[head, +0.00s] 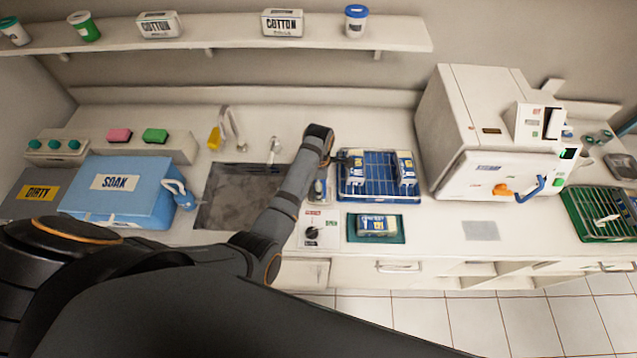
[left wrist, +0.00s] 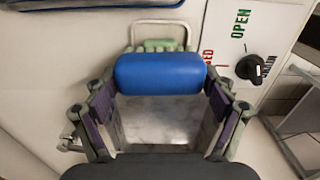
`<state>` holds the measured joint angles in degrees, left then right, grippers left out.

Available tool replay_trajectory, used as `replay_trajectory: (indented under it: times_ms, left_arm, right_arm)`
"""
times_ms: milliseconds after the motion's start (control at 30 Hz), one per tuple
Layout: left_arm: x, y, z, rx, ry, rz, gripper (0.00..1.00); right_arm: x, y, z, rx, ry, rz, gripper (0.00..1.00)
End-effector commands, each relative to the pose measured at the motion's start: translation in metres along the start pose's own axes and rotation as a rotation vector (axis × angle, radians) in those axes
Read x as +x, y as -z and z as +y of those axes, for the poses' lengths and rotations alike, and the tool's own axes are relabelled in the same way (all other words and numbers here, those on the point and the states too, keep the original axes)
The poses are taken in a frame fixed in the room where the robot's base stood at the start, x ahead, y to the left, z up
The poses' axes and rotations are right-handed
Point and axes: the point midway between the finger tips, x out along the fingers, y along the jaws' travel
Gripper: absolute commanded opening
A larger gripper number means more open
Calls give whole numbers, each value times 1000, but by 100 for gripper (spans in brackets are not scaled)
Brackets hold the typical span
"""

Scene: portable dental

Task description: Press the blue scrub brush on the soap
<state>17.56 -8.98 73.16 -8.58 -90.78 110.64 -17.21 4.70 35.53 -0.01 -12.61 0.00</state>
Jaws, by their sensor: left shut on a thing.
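My left gripper (left wrist: 161,78) is shut on a smooth blue cylinder, the body of the blue scrub brush (left wrist: 160,72), which lies crosswise between its two fingers. Pale green bristles or blocks (left wrist: 160,46) show just past the brush, partly hidden by it; I cannot tell whether they belong to the brush. In the head view my left arm reaches across the sink to the counter beside the blue rack, and the gripper is hard to make out. I cannot clearly identify the soap or tell whether the brush touches it. My right gripper is not in view.
The sink (head: 225,205) is left of the arm's end. A drain knob (left wrist: 250,68) lies right of the brush in the wrist view. A blue wire rack (head: 385,198), a white sterilizer (head: 465,135) and a blue SOAK box (head: 115,205) stand on the counter.

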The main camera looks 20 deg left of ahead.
Motion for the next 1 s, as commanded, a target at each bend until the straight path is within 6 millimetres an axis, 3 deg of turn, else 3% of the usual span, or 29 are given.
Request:
replay_trajectory:
  times_ms: [300,1000]
  left_arm:
    - [-2,0,-1,0,2,1,59]
    - [-66,0,0,0,-1,0,59]
  right_arm:
    - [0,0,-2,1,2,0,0]
    - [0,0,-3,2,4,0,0]
